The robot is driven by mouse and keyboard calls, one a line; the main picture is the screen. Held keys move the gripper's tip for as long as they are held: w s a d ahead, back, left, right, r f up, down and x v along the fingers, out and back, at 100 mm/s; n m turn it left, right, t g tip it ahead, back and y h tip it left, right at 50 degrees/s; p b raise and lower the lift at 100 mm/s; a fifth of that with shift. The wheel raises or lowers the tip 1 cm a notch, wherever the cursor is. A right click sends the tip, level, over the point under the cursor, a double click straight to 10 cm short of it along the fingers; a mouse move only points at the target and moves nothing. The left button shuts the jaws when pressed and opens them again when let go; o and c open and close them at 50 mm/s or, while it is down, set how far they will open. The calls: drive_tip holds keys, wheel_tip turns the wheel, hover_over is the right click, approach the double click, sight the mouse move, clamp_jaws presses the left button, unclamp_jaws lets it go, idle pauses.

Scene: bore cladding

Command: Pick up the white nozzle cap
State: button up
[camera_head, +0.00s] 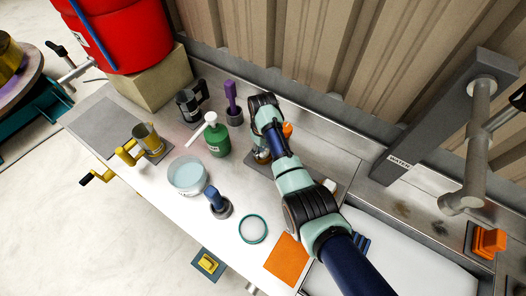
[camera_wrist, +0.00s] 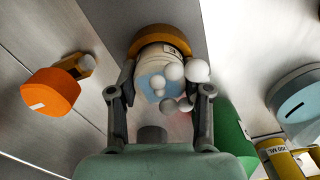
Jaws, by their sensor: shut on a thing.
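My gripper (camera_wrist: 162,85) is shut around a pale round container (camera_wrist: 152,60) with a bluish face and an ochre band. Several white balls (camera_wrist: 174,72) cluster at its face, between the two fingers. I cannot tell whether any of these parts is the white nozzle cap. In the head view my arm covers most of the gripper, and a small shiny piece (camera_head: 262,156) shows beside it. A green bottle (camera_head: 216,141) with a white spout (camera_head: 209,119) stands left of the gripper. A small white piece (camera_head: 330,185) lies right of my arm.
An orange piece (camera_wrist: 50,92) is left of the gripper in the wrist view. A purple tool (camera_head: 232,98), a clear bowl (camera_head: 188,176), a blue-handled tool (camera_head: 216,203) and a yellow-handled mug (camera_head: 146,140) stand on the bench. A ribbed wall (camera_head: 300,40) rises behind.

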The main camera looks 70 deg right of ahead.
wheel_tip(320, 180, up, 20)
drive_tip(key=p, duration=0.8)
